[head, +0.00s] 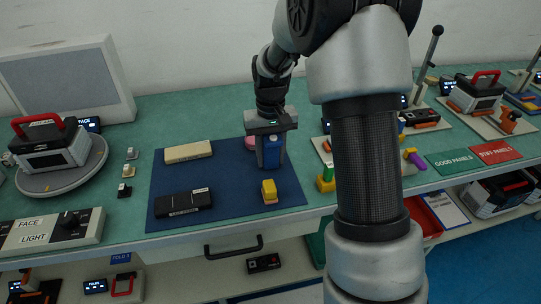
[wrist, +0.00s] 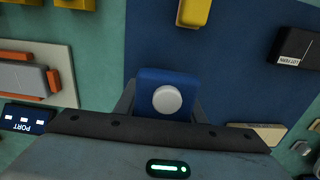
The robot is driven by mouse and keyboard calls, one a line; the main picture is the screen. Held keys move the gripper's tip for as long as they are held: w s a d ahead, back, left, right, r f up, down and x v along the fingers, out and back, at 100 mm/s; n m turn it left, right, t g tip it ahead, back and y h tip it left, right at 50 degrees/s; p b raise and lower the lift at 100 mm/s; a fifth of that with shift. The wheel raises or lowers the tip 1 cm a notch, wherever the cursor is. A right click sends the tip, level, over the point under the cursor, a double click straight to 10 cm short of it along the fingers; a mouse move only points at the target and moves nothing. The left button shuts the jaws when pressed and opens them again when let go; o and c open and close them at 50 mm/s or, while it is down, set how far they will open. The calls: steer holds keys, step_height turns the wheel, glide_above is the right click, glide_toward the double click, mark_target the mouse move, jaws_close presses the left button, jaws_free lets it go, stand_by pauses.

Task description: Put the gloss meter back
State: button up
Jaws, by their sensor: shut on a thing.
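A blue block-shaped device (head: 273,155) with a round pale button is in my gripper (head: 271,138); I take it to be the gloss meter, though no label on it is readable. In the wrist view the blue device (wrist: 148,80) sits between the two dark fingers of my gripper (wrist: 164,108), which are shut on its sides. It is upright at the right back part of the dark blue mat (head: 225,180). I cannot tell whether its bottom touches the mat. The fingers hide part of its sides.
The mat's middle is clear. A turntable (head: 88,168) stands left; panel pads (head: 453,161) lie right.

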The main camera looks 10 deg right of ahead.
steer(key=o, duration=1.3)
steer(key=shift+f, duration=0.1)
